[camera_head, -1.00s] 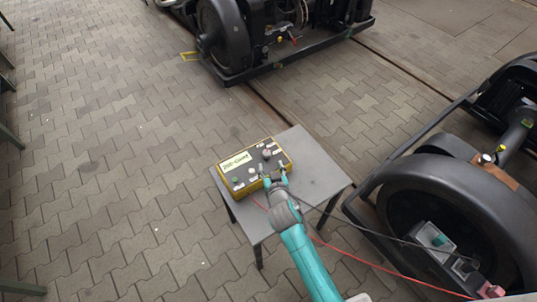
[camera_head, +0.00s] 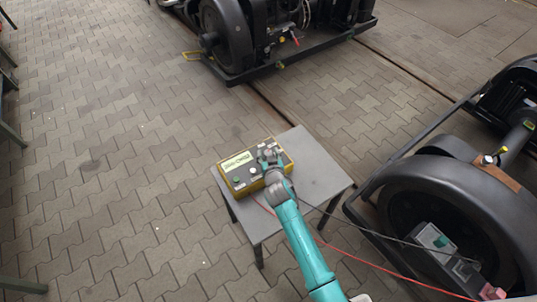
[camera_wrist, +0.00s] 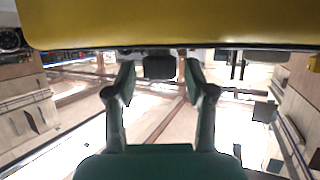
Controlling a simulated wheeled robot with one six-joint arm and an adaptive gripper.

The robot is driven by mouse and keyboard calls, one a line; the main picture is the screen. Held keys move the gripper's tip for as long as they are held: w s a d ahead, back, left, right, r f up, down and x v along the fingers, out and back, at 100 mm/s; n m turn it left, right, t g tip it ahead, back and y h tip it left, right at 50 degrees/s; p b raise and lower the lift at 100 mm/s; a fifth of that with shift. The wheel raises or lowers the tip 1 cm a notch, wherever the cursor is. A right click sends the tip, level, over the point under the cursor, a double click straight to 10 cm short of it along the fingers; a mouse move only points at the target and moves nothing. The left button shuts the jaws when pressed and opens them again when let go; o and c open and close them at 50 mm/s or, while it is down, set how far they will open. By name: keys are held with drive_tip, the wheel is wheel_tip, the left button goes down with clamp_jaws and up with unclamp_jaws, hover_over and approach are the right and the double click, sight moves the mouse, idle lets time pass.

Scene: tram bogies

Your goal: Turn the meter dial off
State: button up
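The meter (camera_head: 225,185) is a yellow box with a dark top panel, a lit display and several small knobs, standing on a small grey table (camera_head: 315,165). My gripper (camera_head: 268,156) is over the right part of the panel and hides the dial there. In the wrist view the meter's yellow side (camera_wrist: 170,25) fills the top. I cannot tell the dial's setting.
Red and black cables (camera_head: 345,252) run from the table side to the right. A black bogie with a large wheel (camera_head: 450,205) stands close to the table's right. Another bogie (camera_head: 265,40) is at the back.

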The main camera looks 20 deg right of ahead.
clamp_jaws()
drive_tip(key=shift+d+n+y, duration=0.15)
drive_tip(key=shift+n+y, duration=0.55)
drive_tip(key=shift+y, duration=0.3)
drive_tip(key=shift+d+n+y, duration=0.1)
drive_tip(key=shift+n+y, duration=1.3)
drive_tip(key=shift+y, duration=0.1)
drive_tip(key=shift+w+d+n+g+y, duration=0.1)
drive_tip(key=shift+n+g+y, duration=0.55)
drive_tip(key=shift+n+y, duration=0.6)
drive_tip(key=shift+d+n+g+y, duration=0.1)
drive_tip(key=shift+n+g+y, duration=0.55)
drive_tip(key=shift+n+y, duration=0.55)
drive_tip(key=shift+f, duration=0.1)
drive_tip(key=shift+o, duration=1.5)
unclamp_jaws()
drive_tip(key=shift+y, duration=0.25)
